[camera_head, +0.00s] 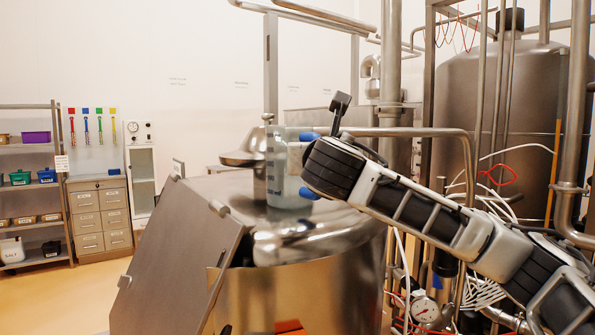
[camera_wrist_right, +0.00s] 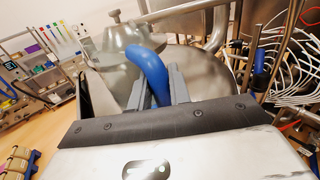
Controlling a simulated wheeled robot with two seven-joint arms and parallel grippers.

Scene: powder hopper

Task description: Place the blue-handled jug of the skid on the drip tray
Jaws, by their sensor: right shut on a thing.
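The jug (camera_head: 287,178) is pale and see-through, with a blue handle (camera_head: 309,192). In the head view it is upright, in front of or over the top of the steel vessel; whether it touches the metal I cannot tell. My right gripper (camera_head: 308,165) comes in from the right and is shut on the blue handle, hiding its middle. In the right wrist view the handle (camera_wrist_right: 150,76) lies between the two grey fingers of the gripper (camera_wrist_right: 158,88). I cannot pick out the drip tray. My left gripper is not in view.
The steel vessel (camera_head: 305,285) with a domed lid fills the centre. A tilted metal panel (camera_head: 180,262) stands at its left. Pipes, white hoses and a gauge (camera_head: 425,309) crowd the right. Drawers (camera_head: 101,215) and shelves stand far left, with open floor before them.

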